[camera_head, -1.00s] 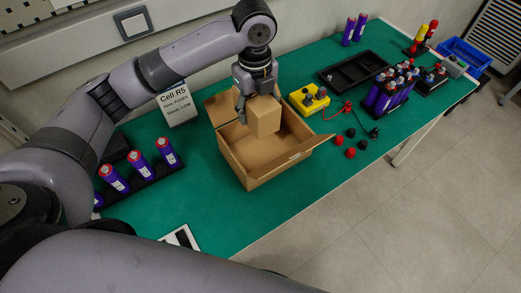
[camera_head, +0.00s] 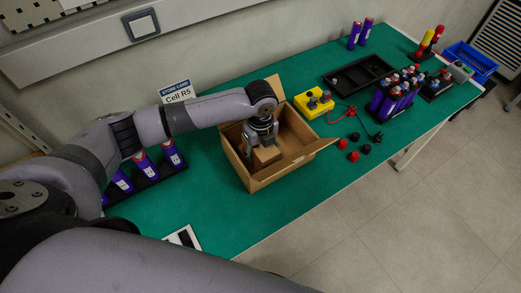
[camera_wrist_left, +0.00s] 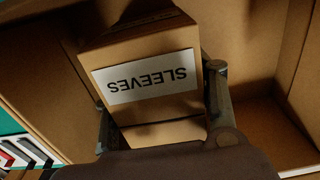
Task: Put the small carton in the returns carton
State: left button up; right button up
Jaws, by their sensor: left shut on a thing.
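The small carton (camera_head: 266,155) is a brown box inside the open returns carton (camera_head: 262,184). In the left wrist view the small carton (camera_wrist_left: 150,75) shows a white label reading SLEEVES, upside down. My left gripper (camera_head: 258,143) reaches down into the returns carton and is shut on the small carton, with a finger on each side of it in the left wrist view (camera_wrist_left: 160,115). The returns carton's inner walls (camera_wrist_left: 265,60) surround it there. I cannot tell whether the small carton touches the carton's floor. My right gripper is not in view.
The returns carton stands with flaps open on the green table (camera_head: 215,215). A yellow device (camera_head: 314,101) with cables is to its right, near red and black caps (camera_head: 353,156). A rack of purple cells (camera_head: 145,175) stands left, under my arm. A black tray (camera_head: 358,74) lies behind.

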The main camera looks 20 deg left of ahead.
pick_arm(q)
jog(key=shift+f, duration=0.15)
jog(key=o, duration=1.5)
notch_tip(320, 180, up, 12)
jog(key=shift+r, duration=0.15)
